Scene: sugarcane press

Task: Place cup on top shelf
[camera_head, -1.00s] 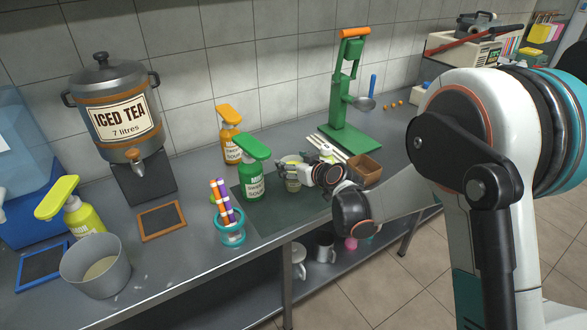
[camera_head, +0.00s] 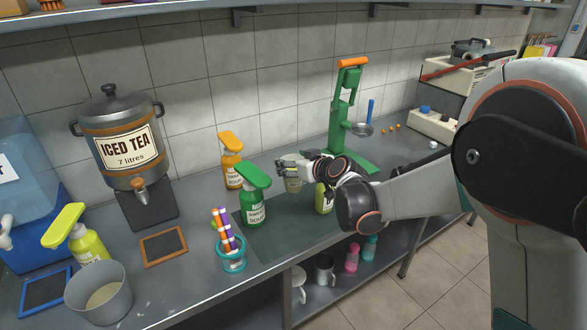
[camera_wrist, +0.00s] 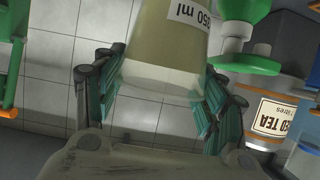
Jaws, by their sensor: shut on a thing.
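The cup (camera_head: 293,184) is a small pale-green cup with a white label. In the head view it is just below my fingers, over the counter beside the green spray bottle. My gripper (camera_head: 296,168) is shut on it. Whether the cup touches the counter is hard to tell. The top shelf (camera_head: 200,13) runs along the wall at the upper edge of the head view; most of its surface is cut off.
A green spray bottle (camera_head: 252,205) stands close left of the cup, an orange one (camera_head: 231,165) behind it. The green press (camera_head: 343,125) stands behind my gripper. A lime bottle (camera_head: 324,198) is partly hidden by my arm. The iced tea urn (camera_head: 125,145) stands left.

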